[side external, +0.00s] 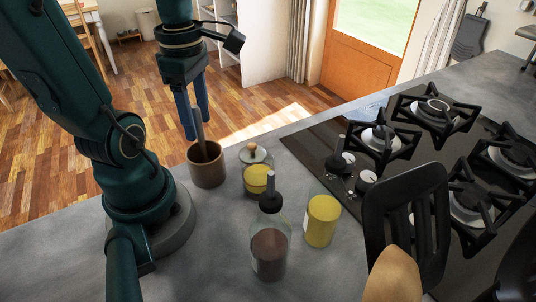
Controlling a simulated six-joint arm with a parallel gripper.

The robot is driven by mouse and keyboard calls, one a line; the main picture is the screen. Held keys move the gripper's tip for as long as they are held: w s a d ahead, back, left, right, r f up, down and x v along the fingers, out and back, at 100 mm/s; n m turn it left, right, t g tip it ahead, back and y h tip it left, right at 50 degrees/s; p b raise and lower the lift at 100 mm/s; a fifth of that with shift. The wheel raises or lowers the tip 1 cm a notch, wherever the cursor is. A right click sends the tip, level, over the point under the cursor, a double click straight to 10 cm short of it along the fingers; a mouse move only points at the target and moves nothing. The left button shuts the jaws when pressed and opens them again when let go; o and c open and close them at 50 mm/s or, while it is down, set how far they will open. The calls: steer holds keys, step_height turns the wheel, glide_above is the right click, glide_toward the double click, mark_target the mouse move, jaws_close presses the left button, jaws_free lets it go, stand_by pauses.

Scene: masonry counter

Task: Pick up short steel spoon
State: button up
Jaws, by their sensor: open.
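The fingertips are above the cup's rim.
A lidded glass jar (257,182) with yellow contents stands close right of the cup. A dark-filled bottle (270,252) and another yellow-filled jar (322,222) are nearer the camera. A black slotted turner (405,205) and a gas hob (305,140) are at right.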

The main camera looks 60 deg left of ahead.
jaws_close()
steer(key=shift+r, duration=0.15)
